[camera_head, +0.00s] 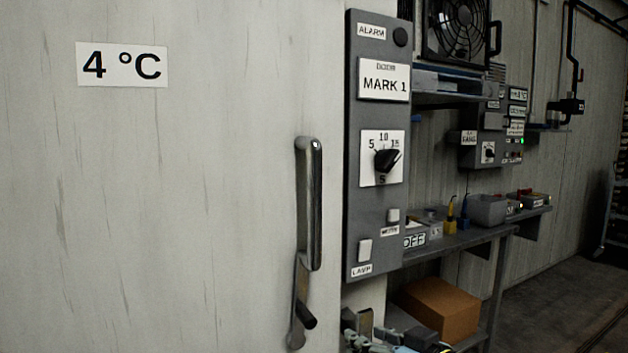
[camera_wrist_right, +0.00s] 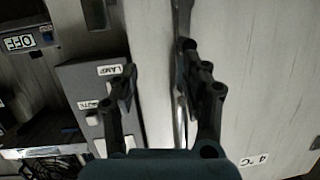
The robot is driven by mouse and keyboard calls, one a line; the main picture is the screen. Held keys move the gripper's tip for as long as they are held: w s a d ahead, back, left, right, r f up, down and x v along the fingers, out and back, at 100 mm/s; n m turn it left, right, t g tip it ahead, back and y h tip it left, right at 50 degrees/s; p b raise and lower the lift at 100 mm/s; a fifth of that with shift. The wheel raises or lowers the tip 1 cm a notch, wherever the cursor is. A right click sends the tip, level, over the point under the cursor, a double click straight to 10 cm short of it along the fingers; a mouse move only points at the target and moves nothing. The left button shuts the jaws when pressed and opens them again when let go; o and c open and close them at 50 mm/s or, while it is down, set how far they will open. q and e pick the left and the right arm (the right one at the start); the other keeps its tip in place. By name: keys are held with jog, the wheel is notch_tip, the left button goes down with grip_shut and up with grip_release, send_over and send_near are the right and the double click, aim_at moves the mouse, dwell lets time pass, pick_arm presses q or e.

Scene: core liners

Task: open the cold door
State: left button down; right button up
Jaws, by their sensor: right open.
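The cold door (camera_head: 180,200) is a pale, streaked panel with a 4 °C sign (camera_head: 122,64), and it looks shut. Its upright metal handle (camera_head: 312,205) is near the door's right edge, with a lever (camera_head: 300,305) below it. My right gripper (camera_head: 385,333) shows only partly at the bottom edge of the head view, right of and below the handle. In the wrist view my right gripper (camera_wrist_right: 158,80) is open and empty, fingers apart. The handle (camera_wrist_right: 181,105) shows there behind the right-hand finger, partly hidden; contact cannot be told. My left gripper is not in view.
A grey control panel (camera_head: 375,225) with a dial and switches stands close right of the handle. Behind it are a bench (camera_head: 460,240) with small boxes, a brown carton (camera_head: 437,308) below and a fan (camera_head: 457,28) above. The floor at right is clear.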

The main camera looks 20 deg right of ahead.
aim_at(318, 211)
notch_tip(318, 211, up, 20)
jog(key=a+n+t+y+p, duration=0.2)
jog(key=a+t+p, duration=0.1)
jog(key=p, duration=0.1)
jog(key=x, duration=1.2)
jog(key=shift+d+f, duration=0.1)
jog(key=shift+d, duration=0.3)
grip_shut()
jog(key=shift+w+a+f, duration=0.15)
